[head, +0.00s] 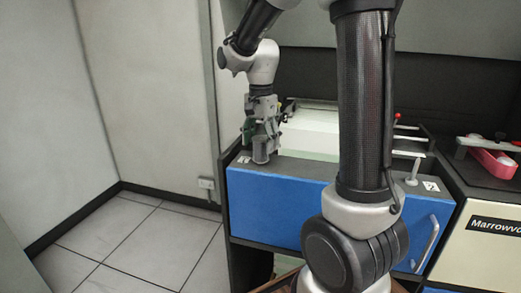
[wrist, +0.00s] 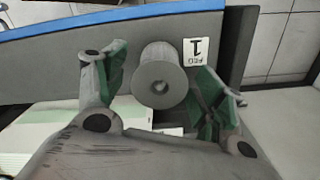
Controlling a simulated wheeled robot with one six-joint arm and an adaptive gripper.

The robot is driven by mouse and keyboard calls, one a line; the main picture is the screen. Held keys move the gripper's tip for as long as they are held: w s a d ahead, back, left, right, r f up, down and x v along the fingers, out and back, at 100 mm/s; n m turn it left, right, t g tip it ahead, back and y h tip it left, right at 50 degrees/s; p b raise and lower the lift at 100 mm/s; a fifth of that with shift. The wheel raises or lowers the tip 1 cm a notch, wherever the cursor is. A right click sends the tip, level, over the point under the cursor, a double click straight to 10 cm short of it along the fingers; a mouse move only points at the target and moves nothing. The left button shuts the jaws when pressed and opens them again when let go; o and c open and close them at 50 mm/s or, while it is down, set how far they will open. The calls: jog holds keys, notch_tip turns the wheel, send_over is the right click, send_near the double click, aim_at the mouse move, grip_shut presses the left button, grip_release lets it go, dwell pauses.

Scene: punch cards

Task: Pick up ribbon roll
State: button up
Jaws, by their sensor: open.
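The ribbon roll appears to be the grey cylinder (wrist: 160,78) with a small hole in its end, on the dark top edge of the blue-fronted cabinet. It also shows in the head view (head: 261,150), under my gripper. My gripper (head: 263,133) points down over it. In the wrist view the green-padded fingers are open, one on each side of the roll, with gaps visible. Whether the fingertips reach down beside the roll or stay above it I cannot tell.
A white label (wrist: 195,52) marked 1 lies beside the roll. A pale stack (head: 310,128) sits behind it on the cabinet. A grey upright peg (head: 414,172) stands at the cabinet's right. A pink item (head: 492,160) lies farther right. Tiled floor (head: 150,240) is clear at left.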

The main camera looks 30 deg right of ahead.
aim_at(261, 150)
notch_tip(261, 150, down, 3)
jog(key=shift+f, duration=0.15)
jog(key=c, duration=1.2)
jog(key=shift+o, duration=0.2)
